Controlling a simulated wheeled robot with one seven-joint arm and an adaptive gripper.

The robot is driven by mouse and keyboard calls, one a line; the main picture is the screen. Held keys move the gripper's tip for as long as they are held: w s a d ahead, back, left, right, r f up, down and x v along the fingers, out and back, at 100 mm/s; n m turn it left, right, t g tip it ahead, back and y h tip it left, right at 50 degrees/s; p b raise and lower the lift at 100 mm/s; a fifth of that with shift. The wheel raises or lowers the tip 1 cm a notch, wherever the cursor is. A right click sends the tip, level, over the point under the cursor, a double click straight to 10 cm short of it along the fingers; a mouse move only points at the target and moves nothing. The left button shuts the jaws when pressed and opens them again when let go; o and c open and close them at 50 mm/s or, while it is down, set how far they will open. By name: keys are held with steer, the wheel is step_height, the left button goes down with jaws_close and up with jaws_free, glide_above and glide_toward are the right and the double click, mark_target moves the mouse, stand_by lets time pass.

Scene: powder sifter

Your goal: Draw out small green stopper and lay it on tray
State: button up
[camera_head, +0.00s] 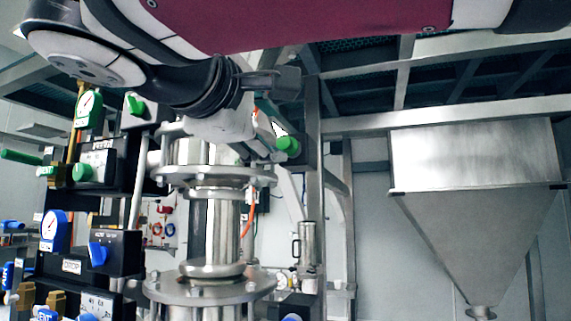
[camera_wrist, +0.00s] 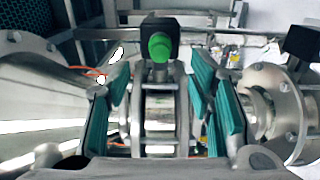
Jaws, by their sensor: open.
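A small green round piece (camera_head: 288,145) sits on a dark block beside the steel column. It also shows in the wrist view (camera_wrist: 160,47), head-on, near the top centre and beyond my fingers; I take it for the stopper, but cannot be sure. My gripper (camera_wrist: 160,108) is open, its teal pads apart to left and right with nothing held between them. In the head view my gripper (camera_head: 262,135) is partly hidden and reaches down close to the green piece. I cannot make out a tray in either view.
A flanged steel column (camera_head: 215,225) stands just below my gripper. A panel of gauges and valves (camera_head: 85,245) is at the left. A steel hopper (camera_head: 475,200) hangs at the right. A frame post (camera_head: 313,200) rises behind the green piece.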

mark_target(283, 143)
steer(key=shift+x, duration=3.45)
steer(key=shift+c, duration=0.5)
jaws_close()
steer(key=shift+s+f, duration=0.1)
steer(key=shift+p+v, duration=0.5)
steer(key=shift+v, duration=2.45)
